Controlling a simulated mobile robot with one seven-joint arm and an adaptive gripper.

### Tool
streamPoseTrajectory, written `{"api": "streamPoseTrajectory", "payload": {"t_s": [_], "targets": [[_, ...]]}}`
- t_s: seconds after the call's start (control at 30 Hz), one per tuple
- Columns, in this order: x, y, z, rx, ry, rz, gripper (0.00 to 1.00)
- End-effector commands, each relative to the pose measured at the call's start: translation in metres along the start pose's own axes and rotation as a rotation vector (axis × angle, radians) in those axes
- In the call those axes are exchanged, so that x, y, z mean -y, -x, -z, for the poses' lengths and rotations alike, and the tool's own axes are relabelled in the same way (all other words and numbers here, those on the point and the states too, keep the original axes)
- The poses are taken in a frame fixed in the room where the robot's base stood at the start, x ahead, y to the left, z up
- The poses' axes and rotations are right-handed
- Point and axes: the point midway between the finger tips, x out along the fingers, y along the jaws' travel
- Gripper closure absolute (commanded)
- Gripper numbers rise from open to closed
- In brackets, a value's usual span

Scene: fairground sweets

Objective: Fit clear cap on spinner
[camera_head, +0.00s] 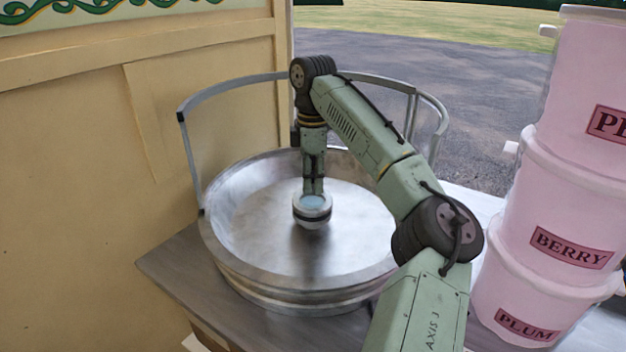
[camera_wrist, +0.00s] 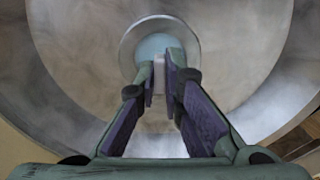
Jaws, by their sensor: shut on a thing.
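The spinner (camera_head: 312,219) is a round metal head with a dark band, in the middle of the wide metal bowl (camera_head: 234,255). Its ring also shows in the wrist view (camera_wrist: 131,45). A pale blue, see-through disc, the clear cap (camera_head: 313,202), shows within the spinner's rim; it also shows in the wrist view (camera_wrist: 152,47). My gripper (camera_head: 313,190) points straight down over the spinner. In the wrist view, its fingers (camera_wrist: 160,80) are shut on a pale upright grip of the cap. The cap looks roughly level and centred. I cannot tell whether it touches the spinner.
A curved metal guard rail (camera_head: 228,87) stands around the back of the bowl. A tan wooden panel (camera_head: 90,180) is close on the left. Stacked pink tubs (camera_head: 560,205) stand at the right. The bowl floor around the spinner is clear.

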Motion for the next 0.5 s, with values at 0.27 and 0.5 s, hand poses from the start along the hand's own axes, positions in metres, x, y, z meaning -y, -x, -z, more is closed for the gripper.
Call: {"api": "streamPoseTrajectory", "payload": {"t_s": [0.27,0.5], "targets": [[0.0001,-0.0002,0.0003,-0.001,0.001,0.0,0.87],[0.0001,-0.0003,0.0002,-0.001,0.001,0.0,0.71]]}}
